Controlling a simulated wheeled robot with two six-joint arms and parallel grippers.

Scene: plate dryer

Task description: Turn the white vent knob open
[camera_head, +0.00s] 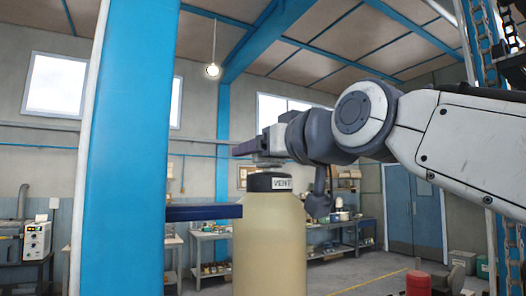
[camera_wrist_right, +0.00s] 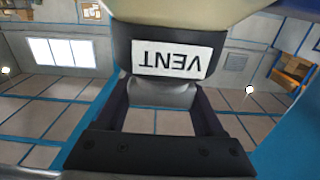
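A cream cylinder (camera_head: 270,245) stands upright in the middle of the head view, with a black cap marked VENT (camera_head: 277,183). The same label (camera_wrist_right: 168,60) shows upside down in the right wrist view. The pale grey-white vent knob (camera_wrist_right: 162,93) sits on the cap, between the dark fingers of my right gripper (camera_wrist_right: 162,100). The knob fills the gap, and the fingers look closed against both its sides. In the head view my right gripper (camera_head: 258,148) lies level just over the cap, coming from the right, and mostly hides the knob. My left gripper is not in view.
A wide blue pillar (camera_head: 128,150) stands left of the cylinder. A dark blue bar (camera_head: 203,213) runs from the pillar to the cylinder. Workbenches (camera_head: 210,237) and blue doors (camera_head: 412,210) are farther back. A red object (camera_head: 418,283) is low at right.

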